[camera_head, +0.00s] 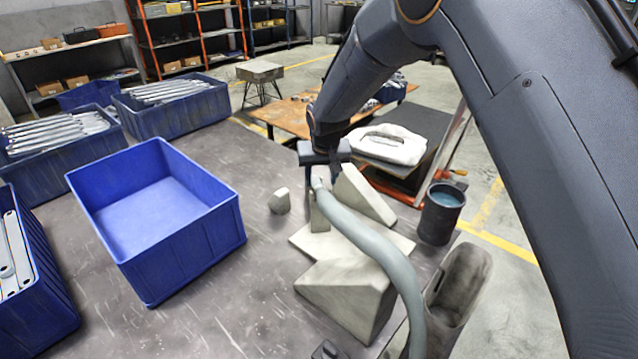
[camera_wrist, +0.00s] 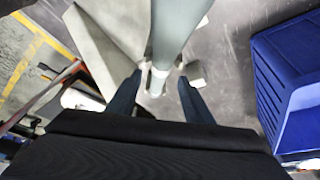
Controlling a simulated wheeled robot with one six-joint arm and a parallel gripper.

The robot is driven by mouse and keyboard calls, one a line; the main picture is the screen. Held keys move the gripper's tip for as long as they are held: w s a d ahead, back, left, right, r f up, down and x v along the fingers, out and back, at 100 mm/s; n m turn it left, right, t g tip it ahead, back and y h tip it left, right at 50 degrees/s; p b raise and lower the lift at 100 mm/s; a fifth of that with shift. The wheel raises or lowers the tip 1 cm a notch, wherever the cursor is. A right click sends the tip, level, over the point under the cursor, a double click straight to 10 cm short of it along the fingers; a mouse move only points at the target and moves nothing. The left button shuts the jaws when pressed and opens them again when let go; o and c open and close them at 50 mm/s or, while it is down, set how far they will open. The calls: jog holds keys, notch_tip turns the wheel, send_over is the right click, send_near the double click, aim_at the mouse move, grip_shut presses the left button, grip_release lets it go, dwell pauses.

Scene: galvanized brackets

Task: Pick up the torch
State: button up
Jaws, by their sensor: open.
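The torch looks like a thick grey-green curved tube (camera_head: 372,240) that rises from the front of the table and narrows to a pale tip among grey blocks. It also shows in the wrist view (camera_wrist: 178,30), coming down from the top edge with its narrow end between my fingertips. My gripper (camera_head: 319,172) is over that narrow end, with my arm reaching in from the upper right. In the wrist view my gripper (camera_wrist: 159,88) has its two dark fingers apart, one on each side of the tip. I cannot tell whether either finger touches it.
Grey angular blocks (camera_head: 345,300) stand close around the tube. An empty blue bin (camera_head: 190,255) stands to the left, and bins of metal brackets (camera_head: 170,105) lie beyond. A dark cup (camera_head: 440,215) and a grey holder (camera_head: 460,285) are at the right. The table between bin and blocks is mostly clear.

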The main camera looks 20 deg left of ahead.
aim_at(319, 185)
jog(key=shift+p+x, duration=1.7)
jog(key=shift+x, duration=2)
jog(key=shift+w+a, duration=0.1)
jog(key=c, duration=0.9)
jog(key=shift+r, duration=0.1)
jog(key=shift+c, duration=1.2)
jog(key=shift+r, duration=0.1)
